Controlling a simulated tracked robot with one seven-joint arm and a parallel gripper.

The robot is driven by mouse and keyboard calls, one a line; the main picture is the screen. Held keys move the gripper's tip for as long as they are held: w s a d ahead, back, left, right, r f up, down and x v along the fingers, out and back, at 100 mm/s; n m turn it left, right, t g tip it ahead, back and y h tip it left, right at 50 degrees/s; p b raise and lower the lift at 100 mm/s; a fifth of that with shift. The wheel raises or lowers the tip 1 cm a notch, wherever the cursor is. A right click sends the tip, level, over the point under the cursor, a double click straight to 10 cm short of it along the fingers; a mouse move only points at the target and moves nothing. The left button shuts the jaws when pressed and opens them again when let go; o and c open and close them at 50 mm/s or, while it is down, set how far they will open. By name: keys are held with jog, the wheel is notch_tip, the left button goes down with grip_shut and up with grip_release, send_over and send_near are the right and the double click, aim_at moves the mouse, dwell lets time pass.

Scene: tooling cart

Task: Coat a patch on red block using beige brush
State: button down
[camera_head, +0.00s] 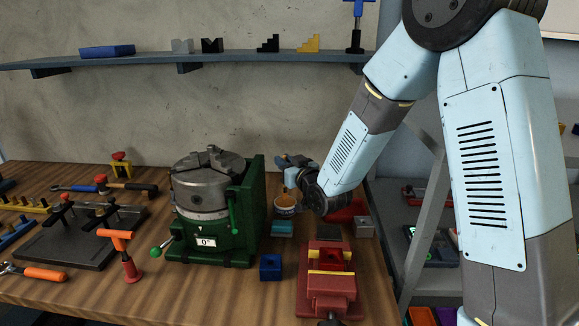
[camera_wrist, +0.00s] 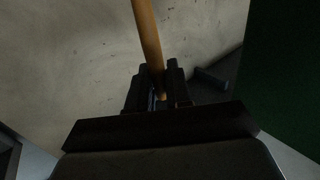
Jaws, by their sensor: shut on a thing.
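My gripper (camera_head: 290,163) is shut on the beige brush (camera_wrist: 148,40), whose wooden handle stands between the fingers in the wrist view. The bristles are not visible, and I cannot make out the brush in the head view. There, my gripper is beside the green machine and above a small tin (camera_head: 286,204) with an orange-brown top. A red block (camera_head: 334,259) appears to sit between the yellow-edged jaws of the red vise (camera_head: 328,288), nearer the table's front than my gripper. My gripper is apart from the block.
A green rotary machine with a grey chuck (camera_head: 207,185) stands close left of my gripper. A blue block (camera_head: 270,267) lies left of the vise. A teal block (camera_head: 283,228) is in front of the tin. A shelf (camera_head: 200,58) runs along the wall above. Tools crowd the table's left.

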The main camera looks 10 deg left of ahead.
jog(key=shift+r, duration=2.95)
